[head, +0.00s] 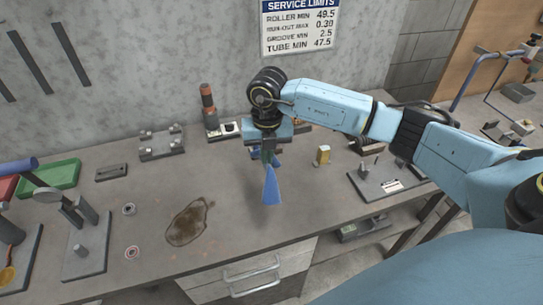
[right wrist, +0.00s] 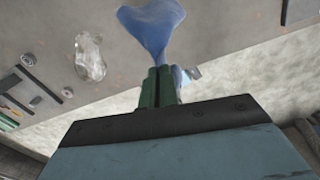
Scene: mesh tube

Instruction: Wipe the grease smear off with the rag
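The grease smear (head: 187,222) is a dark brown, glossy patch on the grey workbench, left of the middle in the head view. In the right wrist view the smear (right wrist: 90,57) shows as a pale, shiny patch at the upper left. The rag (head: 271,186) is blue and hangs down from my right gripper (head: 270,156). The gripper's green fingers (right wrist: 158,86) are shut on the rag's upper end, and the rag also shows in the right wrist view (right wrist: 152,28). Gripper and rag are to the right of the smear, apart from it. My left gripper is not in view.
Two small rings (head: 129,208) (head: 132,252) lie left of the smear. A metal stand (head: 85,250) and a green tray (head: 62,175) are farther left. The bench between smear and rag is clear.

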